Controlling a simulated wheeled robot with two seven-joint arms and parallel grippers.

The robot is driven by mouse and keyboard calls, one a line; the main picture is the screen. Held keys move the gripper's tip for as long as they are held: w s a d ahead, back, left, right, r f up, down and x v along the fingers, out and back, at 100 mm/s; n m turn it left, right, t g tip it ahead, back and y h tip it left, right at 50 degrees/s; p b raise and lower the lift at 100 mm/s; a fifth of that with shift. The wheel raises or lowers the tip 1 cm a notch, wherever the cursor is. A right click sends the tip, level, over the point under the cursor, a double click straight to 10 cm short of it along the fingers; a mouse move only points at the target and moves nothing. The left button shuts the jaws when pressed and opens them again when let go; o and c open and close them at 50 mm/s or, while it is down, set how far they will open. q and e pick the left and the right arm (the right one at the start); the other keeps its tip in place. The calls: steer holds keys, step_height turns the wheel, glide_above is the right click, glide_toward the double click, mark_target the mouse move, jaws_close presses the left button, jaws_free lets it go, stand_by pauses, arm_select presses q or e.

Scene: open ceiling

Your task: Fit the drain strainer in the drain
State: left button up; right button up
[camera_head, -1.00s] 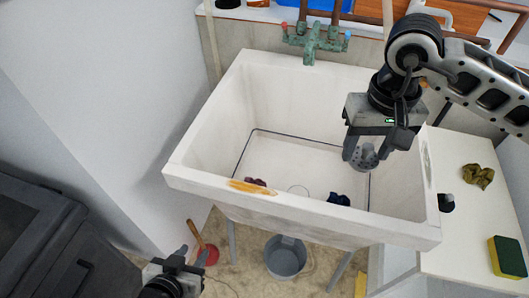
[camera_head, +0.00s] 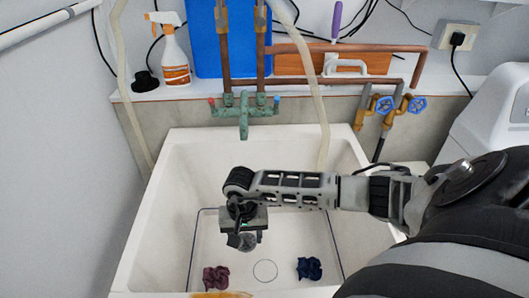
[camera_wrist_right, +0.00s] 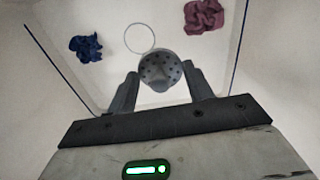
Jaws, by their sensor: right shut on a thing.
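My right gripper (camera_head: 241,239) hangs inside the white sink and is shut on the grey drain strainer (camera_head: 249,243). In the right wrist view the strainer (camera_wrist_right: 160,68), a round cup with holes, sits between the two fingers (camera_wrist_right: 160,91). The drain (camera_head: 265,271) shows as a thin round outline on the sink floor. In the head view the strainer is above it and a little to its left. My left gripper is out of view.
A maroon cloth (camera_head: 216,278) and a dark blue cloth (camera_head: 309,268) lie on the sink floor on either side of the drain. The sink walls (camera_head: 180,210) surround my gripper. A green tap (camera_head: 244,115) and copper pipes stand behind. A spray bottle (camera_head: 173,55) is on the ledge.

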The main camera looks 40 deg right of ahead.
steer(key=shift+m, duration=0.7)
steer(key=s+d+f+b, duration=0.1)
steer(key=f, duration=0.3)
steer(key=s+d+f+b, duration=0.1)
steer(key=f, duration=0.3)
steer(key=s+d+f, duration=0.1)
steer(key=f, duration=0.3)
steer(key=shift+s+d+f+b, duration=0.1)
steer(key=shift+s+d+b, duration=0.15)
steer(key=shift+d+b, duration=0.15)
steer(key=shift+f+b, duration=0.3)
steer(key=shift+f, duration=0.05)
step_height(320, 180, down, 2)
steer(key=shift+b, duration=0.95)
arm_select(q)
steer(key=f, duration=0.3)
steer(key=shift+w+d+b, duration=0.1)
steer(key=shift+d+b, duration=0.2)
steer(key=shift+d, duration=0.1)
arm_select(e)
steer(key=shift+f, duration=0.3)
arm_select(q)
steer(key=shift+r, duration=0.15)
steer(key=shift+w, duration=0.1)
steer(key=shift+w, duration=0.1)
